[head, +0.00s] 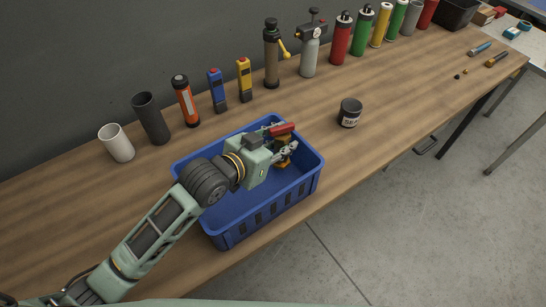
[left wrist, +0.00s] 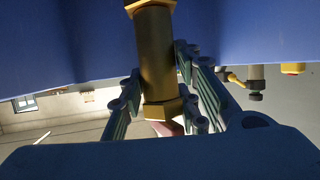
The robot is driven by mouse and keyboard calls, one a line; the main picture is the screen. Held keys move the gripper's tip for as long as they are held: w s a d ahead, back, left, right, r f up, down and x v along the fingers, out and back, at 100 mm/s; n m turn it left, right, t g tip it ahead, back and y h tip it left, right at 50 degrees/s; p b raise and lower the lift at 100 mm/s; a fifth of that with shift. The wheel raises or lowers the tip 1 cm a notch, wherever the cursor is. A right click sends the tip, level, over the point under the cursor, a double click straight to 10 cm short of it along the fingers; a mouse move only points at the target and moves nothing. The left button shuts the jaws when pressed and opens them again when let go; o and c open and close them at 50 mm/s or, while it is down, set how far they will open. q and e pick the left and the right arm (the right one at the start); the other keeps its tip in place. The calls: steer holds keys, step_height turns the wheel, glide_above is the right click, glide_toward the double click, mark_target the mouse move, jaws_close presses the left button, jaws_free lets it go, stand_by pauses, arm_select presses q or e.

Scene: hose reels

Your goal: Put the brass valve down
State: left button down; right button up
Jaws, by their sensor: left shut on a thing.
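The brass valve (head: 284,161) has a gold-coloured body and a red lever (head: 282,129). My left gripper (head: 288,147) is shut on it, inside the outline of the blue crate (head: 313,185), toward its far right corner. In the left wrist view the valve's hexagonal brass body (left wrist: 156,62) stands between the two fingers of the left gripper (left wrist: 160,95), with blue crate wall behind. The gripper and arm hide part of the valve and crate floor. I cannot tell whether the valve touches the floor. My right gripper is not in view.
The crate stands on the wooden workbench (head: 390,120) near its front edge. A black tin (head: 350,112) stands right of it. Behind are a white cup (head: 117,143), a dark cup (head: 151,118), a torch (head: 185,101) and several cylinders. Bare bench lies around the tin.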

arm_select(q)
step_height(320, 180, down, 4)
steer(key=shift+f, duration=0.4)
steer(key=c, duration=1.7)
jaws_free()
steer(key=shift+f, duration=0.1)
steer(key=o, duration=0.3)
steer(key=shift+o, duration=0.5)
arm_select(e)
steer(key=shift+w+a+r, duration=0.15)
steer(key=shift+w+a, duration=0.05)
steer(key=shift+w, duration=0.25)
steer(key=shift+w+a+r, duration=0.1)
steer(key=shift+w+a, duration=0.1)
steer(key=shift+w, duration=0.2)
